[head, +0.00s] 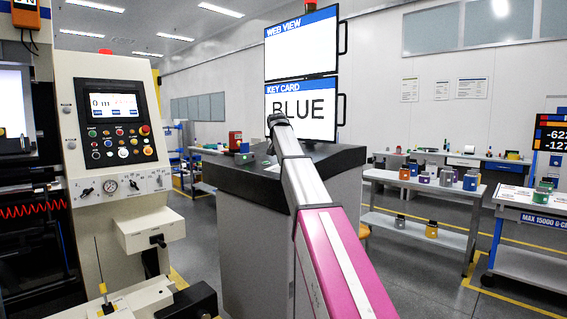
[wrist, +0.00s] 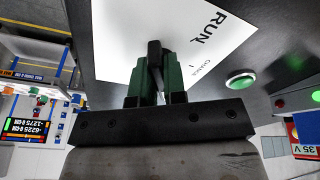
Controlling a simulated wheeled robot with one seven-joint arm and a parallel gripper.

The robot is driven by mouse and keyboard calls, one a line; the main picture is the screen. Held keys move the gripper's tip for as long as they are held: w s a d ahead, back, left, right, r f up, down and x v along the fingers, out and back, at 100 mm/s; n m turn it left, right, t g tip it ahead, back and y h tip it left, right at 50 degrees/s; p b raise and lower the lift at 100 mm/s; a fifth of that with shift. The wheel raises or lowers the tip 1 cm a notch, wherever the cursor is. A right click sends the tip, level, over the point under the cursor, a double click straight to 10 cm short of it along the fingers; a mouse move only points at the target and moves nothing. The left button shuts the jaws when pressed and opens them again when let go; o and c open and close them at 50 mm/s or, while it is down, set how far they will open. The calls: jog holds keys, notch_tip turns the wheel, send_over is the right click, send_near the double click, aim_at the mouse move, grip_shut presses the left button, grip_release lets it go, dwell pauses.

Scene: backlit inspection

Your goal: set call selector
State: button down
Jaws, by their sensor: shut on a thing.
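In the wrist view my gripper (wrist: 155,72) has green fingers shut on a black selector knob (wrist: 154,47). The knob stands in front of a white label plate (wrist: 125,25) with the large word "RUN" and smaller print, partly cut off. Most of the knob's base and part of the plate are hidden by the fingers, so I cannot tell which mark it points at. In the head view my arm reaches to the dark-topped grey console (head: 250,230); the gripper and knob are hidden there.
A green button (wrist: 241,80) sits beside the plate. Over the console hang a blank "WEB VIEW" board (head: 300,50) and a "KEY CARD" board (head: 300,108) reading "BLUE". A cream machine panel (head: 105,120) stands left. Benches with coloured parts (head: 425,185) stand right.

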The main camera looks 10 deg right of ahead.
jog(key=shift+m, duration=0.3)
jog(key=c, duration=1.2)
grip_release()
jog(key=v, duration=1.1)
jog(key=shift+f, duration=0.1)
